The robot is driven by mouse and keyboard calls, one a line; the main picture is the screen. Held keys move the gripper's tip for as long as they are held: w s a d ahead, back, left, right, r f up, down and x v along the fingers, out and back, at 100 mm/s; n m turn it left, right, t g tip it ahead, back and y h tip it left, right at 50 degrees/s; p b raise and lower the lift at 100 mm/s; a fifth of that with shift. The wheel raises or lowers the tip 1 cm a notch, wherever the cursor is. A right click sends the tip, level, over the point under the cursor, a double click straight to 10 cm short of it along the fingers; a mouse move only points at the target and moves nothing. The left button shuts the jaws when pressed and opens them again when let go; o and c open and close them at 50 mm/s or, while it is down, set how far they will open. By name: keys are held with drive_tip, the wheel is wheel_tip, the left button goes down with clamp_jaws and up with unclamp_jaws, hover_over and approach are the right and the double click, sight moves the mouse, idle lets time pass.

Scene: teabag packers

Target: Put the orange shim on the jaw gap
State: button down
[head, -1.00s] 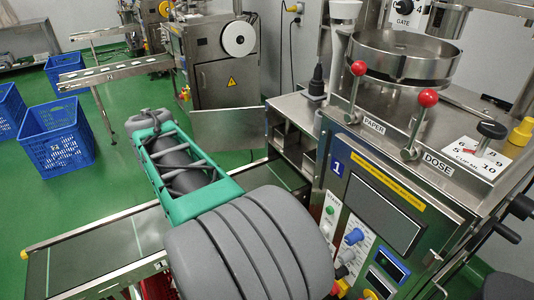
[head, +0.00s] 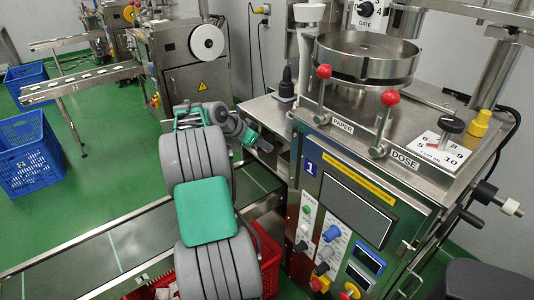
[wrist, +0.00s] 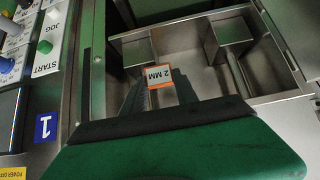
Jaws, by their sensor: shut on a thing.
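The orange shim (wrist: 158,77) is a small square plate with an orange border and a white face marked "2 MM". It sits at the tip of my gripper (wrist: 160,88), which is shut on it, in the wrist view. In the head view my gripper (head: 264,146) is at the open side bay of the packing machine, and the shim is too small to make out. Beyond the shim, in the wrist view, lies a metal bay with a left block (wrist: 137,50) and a right block (wrist: 230,28). I cannot tell for certain which opening is the jaw gap.
The machine (head: 350,200) has a control panel, a blue "1" label (wrist: 44,127) and red-knobbed levers. A conveyor (head: 120,245) runs to the left, with a red crate (head: 268,262) beside it.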

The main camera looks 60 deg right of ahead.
drive_tip(key=d+f, duration=0.2)
drive_tip(key=w+d+f, duration=0.1)
drive_tip(key=d+f, duration=0.1)
drive_tip(key=w+d+f, duration=0.1)
drive_tip(key=d, duration=0.1)
drive_tip(key=shift+w+d+f+p, duration=0.15)
drive_tip(key=shift+d+f+p, duration=0.1)
drive_tip(key=shift+f+p, duration=0.15)
drive_tip(key=shift+w+d+f, duration=0.15)
drive_tip(key=shift+d+f, duration=0.25)
drive_tip(key=shift+f, duration=1.95)
drive_tip(key=c, duration=0.9)
unclamp_jaws()
drive_tip(key=shift+r, duration=0.1)
drive_tip(key=shift+c, duration=0.2)
